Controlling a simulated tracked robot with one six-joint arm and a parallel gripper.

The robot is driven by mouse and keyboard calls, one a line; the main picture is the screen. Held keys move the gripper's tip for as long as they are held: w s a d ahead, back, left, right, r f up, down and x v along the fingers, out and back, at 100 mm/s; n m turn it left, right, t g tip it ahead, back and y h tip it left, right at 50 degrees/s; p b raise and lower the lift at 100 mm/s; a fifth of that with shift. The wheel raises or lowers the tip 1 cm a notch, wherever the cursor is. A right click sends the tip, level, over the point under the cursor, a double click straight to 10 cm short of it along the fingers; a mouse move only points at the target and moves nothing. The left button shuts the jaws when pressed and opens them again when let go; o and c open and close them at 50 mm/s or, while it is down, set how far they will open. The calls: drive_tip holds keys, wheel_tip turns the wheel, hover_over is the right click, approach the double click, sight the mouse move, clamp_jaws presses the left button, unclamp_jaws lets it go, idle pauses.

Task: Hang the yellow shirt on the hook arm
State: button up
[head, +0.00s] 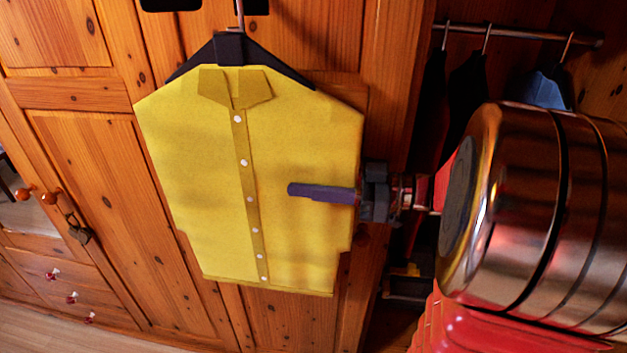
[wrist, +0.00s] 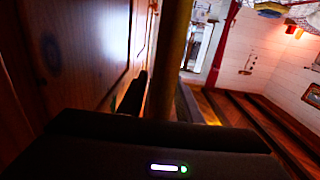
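The yellow shirt (head: 200,190) hangs upright on a black hanger (head: 185,69), its buttoned front facing the head camera. The hanger's metal hook (head: 240,14) runs up out of the top of the head view, so what bears it is hidden. My gripper (head: 322,191) comes in from the right at the shirt's right edge. One dark finger lies across the shirt's front; the other is hidden there. In the wrist view a dark finger (wrist: 130,97) shows beside a dim yellow-brown upright strip, seemingly the shirt edge-on. I cannot tell whether the fingers press on the cloth.
A pine wardrobe door (head: 110,190) stands close behind the shirt, with a padlock (head: 78,229) at left. A rail (head: 520,35) at the upper right carries dark garments (head: 465,100) and a blue one (head: 543,90). Drawers (head: 70,285) are at the lower left, above wooden floor.

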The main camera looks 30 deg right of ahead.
drive_tip(key=shift+o, duration=0.9)
drive_tip(key=v, duration=1.3)
drive_tip(key=shift+s+d, duration=0.25)
drive_tip(key=shift+d, duration=0.1)
drive_tip(key=shift+f, duration=0.1)
